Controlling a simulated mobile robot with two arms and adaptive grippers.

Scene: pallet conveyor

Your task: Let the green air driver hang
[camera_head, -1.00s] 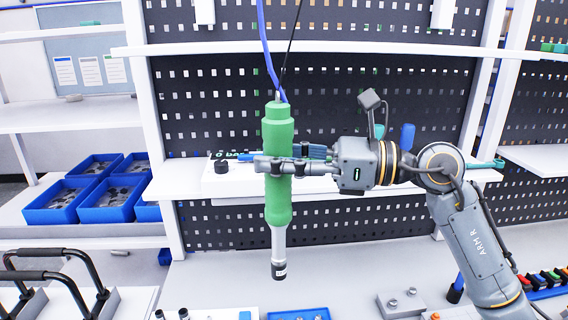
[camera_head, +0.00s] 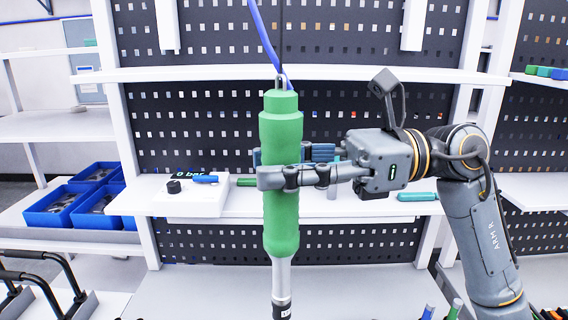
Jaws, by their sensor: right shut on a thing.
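The green air driver (camera_head: 281,220) stands upright in the middle of the head view, its silver shaft and dark tip pointing down. A blue hose (camera_head: 262,38) runs up from the hook at its top and out of the picture. My right gripper (camera_head: 274,172) comes in from the right and is shut around the upper half of the driver's green body. One finger crosses in front of the body; the other is partly hidden behind it. The driver's lowest end reaches near the bottom edge of the view. My left gripper does not show.
A black perforated panel (camera_head: 200,120) with white shelves stands behind the driver. A white pressure box (camera_head: 190,200) with a dark knob sits on the shelf at left. Blue bins (camera_head: 60,205) stand further left, and black handles (camera_head: 40,285) rise at lower left.

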